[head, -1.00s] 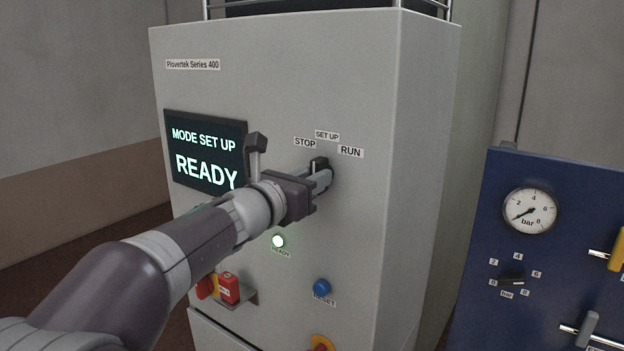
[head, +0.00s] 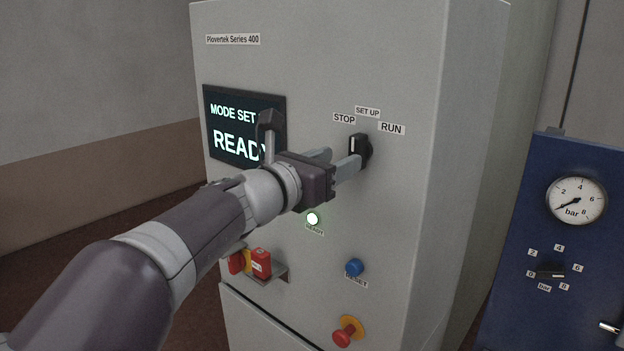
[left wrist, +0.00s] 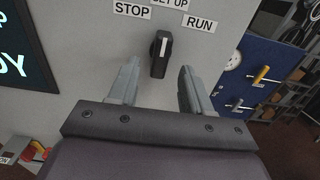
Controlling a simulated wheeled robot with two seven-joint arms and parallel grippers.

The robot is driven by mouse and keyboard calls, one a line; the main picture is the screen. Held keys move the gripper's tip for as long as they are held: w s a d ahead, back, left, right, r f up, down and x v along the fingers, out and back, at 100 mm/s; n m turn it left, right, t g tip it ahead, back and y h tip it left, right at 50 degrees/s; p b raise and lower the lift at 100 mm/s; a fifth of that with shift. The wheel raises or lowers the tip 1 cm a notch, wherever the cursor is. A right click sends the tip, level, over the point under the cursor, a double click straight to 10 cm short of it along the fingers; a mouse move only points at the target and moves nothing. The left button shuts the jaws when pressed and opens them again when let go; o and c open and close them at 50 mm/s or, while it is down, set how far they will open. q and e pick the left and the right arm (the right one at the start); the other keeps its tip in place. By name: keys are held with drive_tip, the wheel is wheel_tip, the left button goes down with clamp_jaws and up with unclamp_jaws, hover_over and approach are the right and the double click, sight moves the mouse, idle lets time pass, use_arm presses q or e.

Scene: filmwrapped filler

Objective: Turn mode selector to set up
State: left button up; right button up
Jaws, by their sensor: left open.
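The mode selector (head: 360,149) is a black knob with a white mark on the grey cabinet, under the labels STOP, SET UP (head: 367,112) and RUN. Its white mark points up toward SET UP, clearest in the left wrist view (left wrist: 160,54). The display (head: 240,128) shows MODE SET and READY, partly hidden by my arm. My left gripper (head: 340,160) is open just in front of the knob. In the left wrist view its fingers (left wrist: 158,82) stand apart on either side below the knob, with nothing between them. My right gripper is not in view.
A red emergency button (head: 347,331) is lower down. A red padlock (head: 261,263) hangs at lower left. A blue panel with a gauge (head: 577,201) stands at right.

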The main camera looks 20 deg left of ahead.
use_arm(q)
drive_tip(key=b+v, duration=0.1)
drive_tip(key=v, duration=0.7)
drive_tip(key=shift+b, duration=0.4)
drive_tip(key=shift+s, duration=0.1)
drive_tip(key=s+a+f+m+g+y+b, duration=0.15)
drive_tip(key=f+m+g, duration=0.25)
drive_tip(key=f+m, duration=0.7)
drive_tip(key=s+a+f+m+g+y, duration=0.1)
drive_tip(key=s+f+m+g+y, duration=0.35)
drive_tip(key=f, duration=1.15)
drive_tip(key=s+d+f+m+g+b, duration=0.1)
drive_tip(key=s+d+f+m+g, duration=0.1)
drive_tip(key=f+m, duration=0.6)
drive_tip(key=s+d+f+m+g+b, duration=0.2)
drive_tip(key=s+f+m+g, duration=0.3)
drive_tip(key=f+m, duration=0.3)
wheel_tip(320, 180, down, 4)
drive_tip(key=shift+s+d+f+m, duration=0.15)
drive_tip(key=shift+s+d+m, duration=0.2)
drive_tip(key=shift+d, duration=0.05)
